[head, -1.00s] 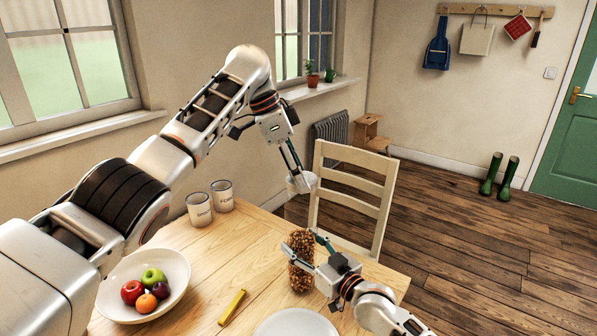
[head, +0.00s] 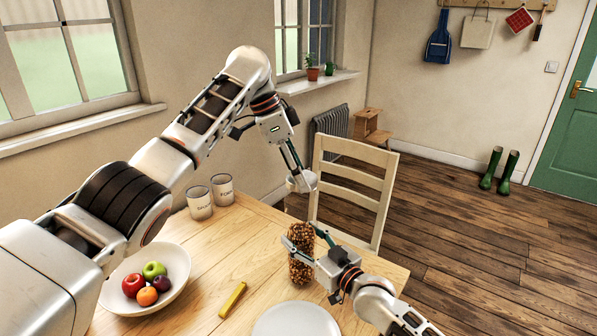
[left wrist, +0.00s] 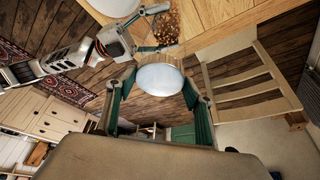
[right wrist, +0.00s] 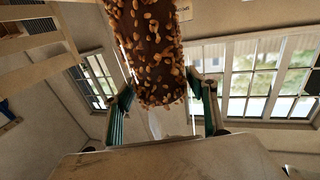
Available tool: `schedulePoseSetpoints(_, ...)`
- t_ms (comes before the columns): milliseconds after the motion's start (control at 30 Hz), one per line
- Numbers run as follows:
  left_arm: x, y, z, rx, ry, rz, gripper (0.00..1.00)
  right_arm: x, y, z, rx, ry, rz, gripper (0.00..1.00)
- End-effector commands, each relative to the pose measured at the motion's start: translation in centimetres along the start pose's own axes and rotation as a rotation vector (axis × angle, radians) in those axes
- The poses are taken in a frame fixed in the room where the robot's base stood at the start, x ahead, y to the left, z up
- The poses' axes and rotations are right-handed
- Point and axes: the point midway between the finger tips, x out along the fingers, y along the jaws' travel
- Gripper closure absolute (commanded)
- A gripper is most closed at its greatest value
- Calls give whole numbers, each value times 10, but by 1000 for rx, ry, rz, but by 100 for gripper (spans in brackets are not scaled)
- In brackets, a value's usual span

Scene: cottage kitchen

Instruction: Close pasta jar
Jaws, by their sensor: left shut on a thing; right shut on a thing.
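The pasta jar (head: 301,270) is a tall clear cylinder full of brown pieces, upright on the table. My right gripper (head: 305,240) is shut on the jar's upper part from the right. The jar also shows between its fingers in the right wrist view (right wrist: 150,50). My left gripper (head: 299,176) points down and is shut on a pale round lid (head: 301,184), above the jar in the head view. The lid shows as a whitish disc between the fingers in the left wrist view (left wrist: 160,78). Lid and jar are apart.
The wooden table (head: 215,262) also bears a fruit bowl (head: 180,296), a yellow stick-like object (head: 233,299), a white plate (head: 296,320) and two labelled canisters (head: 199,203) (head: 222,189). A wooden chair (head: 352,190) stands close behind the jar.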

Motion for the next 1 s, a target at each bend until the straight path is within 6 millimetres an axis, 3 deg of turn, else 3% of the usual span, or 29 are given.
schedulePoseSetpoints(433, 8, 0, 3, -1, 1, 0, 63, 0, 1, 0, -2, 0, 1, 82)
schedulePoseSetpoints(467, 8, 0, 3, -1, 1, 0, 46, 0, 1, 0, -2, 0, 1, 100)
schedulePoseSetpoints(500, 8, 0, 3, -1, 1, 0, 35, 0, 1, 0, -2, 0, 1, 100)
schedulePoseSetpoints(533, 8, 0, 3, -1, 1, 0, 31, 0, 1, 0, -2, 0, 1, 100)
schedulePoseSetpoints(867, 6, 0, 2, -1, 1, -1, 31, 0, 1, 0, -2, 0, 1, 100)
schedulePoseSetpoints(1000, -7, 0, -4, -1, 2, -2, 31, 0, 1, 0, -3, 0, 1, 100)
